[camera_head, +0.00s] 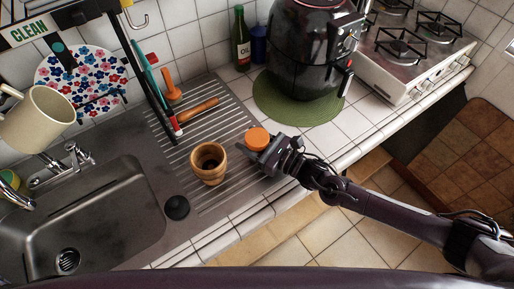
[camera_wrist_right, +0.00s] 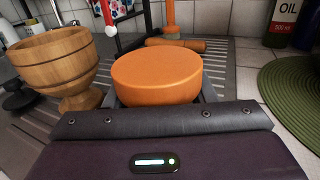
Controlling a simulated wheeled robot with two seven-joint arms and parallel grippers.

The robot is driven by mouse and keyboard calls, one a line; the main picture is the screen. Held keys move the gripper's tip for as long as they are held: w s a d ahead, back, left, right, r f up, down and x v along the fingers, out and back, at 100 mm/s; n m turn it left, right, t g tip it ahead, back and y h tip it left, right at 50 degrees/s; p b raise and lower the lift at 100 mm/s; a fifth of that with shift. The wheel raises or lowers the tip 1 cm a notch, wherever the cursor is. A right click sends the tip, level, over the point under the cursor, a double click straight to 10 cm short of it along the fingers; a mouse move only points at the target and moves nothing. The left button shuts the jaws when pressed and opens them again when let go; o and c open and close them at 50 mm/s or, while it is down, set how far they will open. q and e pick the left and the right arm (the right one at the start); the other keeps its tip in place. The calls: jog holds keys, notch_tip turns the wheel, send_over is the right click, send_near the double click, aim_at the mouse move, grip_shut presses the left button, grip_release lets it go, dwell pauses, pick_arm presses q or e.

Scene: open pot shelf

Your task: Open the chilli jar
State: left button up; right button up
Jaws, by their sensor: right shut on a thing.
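A round orange lid (camera_head: 258,138) is between the fingers of my right gripper (camera_head: 262,153), at the right edge of the ridged drainboard. In the right wrist view the lid (camera_wrist_right: 157,76) fills the middle, with the dark fingers close on both sides. The gripper is shut on it. Its underside is hidden by the gripper, so I cannot tell whether a jar body is below it. No chilli label shows. My left gripper is not in view.
An open wooden pot (camera_head: 208,167) stands upright left of the gripper. A rolling pin (camera_head: 198,109) lies behind. A black air fryer (camera_head: 308,50) stands on a green mat (camera_head: 262,108) at the back right. The sink (camera_head: 85,210) is at the left.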

jog(key=shift+c, duration=0.6)
jog(key=shift+r, duration=0.15)
notch_tip(320, 180, up, 20)
jog(key=b, duration=0.4)
jog(key=o, duration=0.5)
jog(key=c, duration=0.7)
jog(key=shift+c, duration=0.2)
